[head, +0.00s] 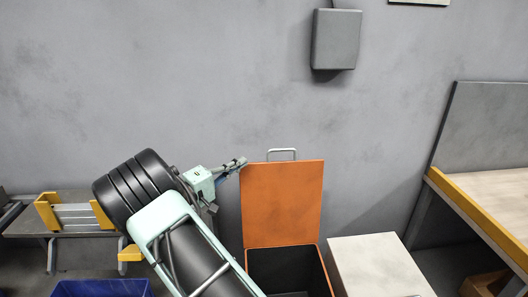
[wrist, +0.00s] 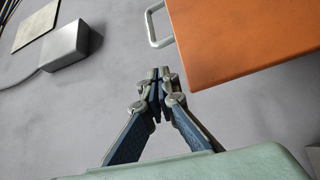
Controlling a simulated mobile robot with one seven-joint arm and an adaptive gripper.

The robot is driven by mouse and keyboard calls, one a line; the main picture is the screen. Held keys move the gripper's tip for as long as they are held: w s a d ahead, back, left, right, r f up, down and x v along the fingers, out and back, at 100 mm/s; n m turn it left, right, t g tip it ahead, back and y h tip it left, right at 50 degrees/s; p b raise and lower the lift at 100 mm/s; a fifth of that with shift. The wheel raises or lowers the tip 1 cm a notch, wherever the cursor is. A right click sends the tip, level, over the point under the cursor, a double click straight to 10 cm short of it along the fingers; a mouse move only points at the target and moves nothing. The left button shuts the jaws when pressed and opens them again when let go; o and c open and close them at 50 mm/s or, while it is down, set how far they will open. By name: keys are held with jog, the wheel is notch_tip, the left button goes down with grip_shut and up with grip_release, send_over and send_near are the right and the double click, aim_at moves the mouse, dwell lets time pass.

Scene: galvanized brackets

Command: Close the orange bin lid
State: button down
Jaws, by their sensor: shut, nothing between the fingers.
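The orange bin lid (head: 282,204) stands upright and open, with a pale metal handle (head: 282,152) on its top edge. Below it is the open bin (head: 323,265), with a dark inside. My gripper (head: 241,163) is at the upper left edge of the lid in the head view; whether it touches cannot be told there. In the wrist view my gripper (wrist: 160,74) is shut and empty. There the lid (wrist: 250,40) fills the upper right, with its handle (wrist: 152,26) just above the fingertips and a gap between.
A pale box or cabinet (head: 380,266) stands right of the bin. A workbench with a yellow edge (head: 475,208) is at the far right. A low bench (head: 80,217) and a blue crate (head: 100,289) are at left. A grey wall box (head: 336,39) hangs above.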

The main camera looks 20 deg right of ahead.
jog(key=x, duration=0.9)
jog(key=shift+d, duration=0.2)
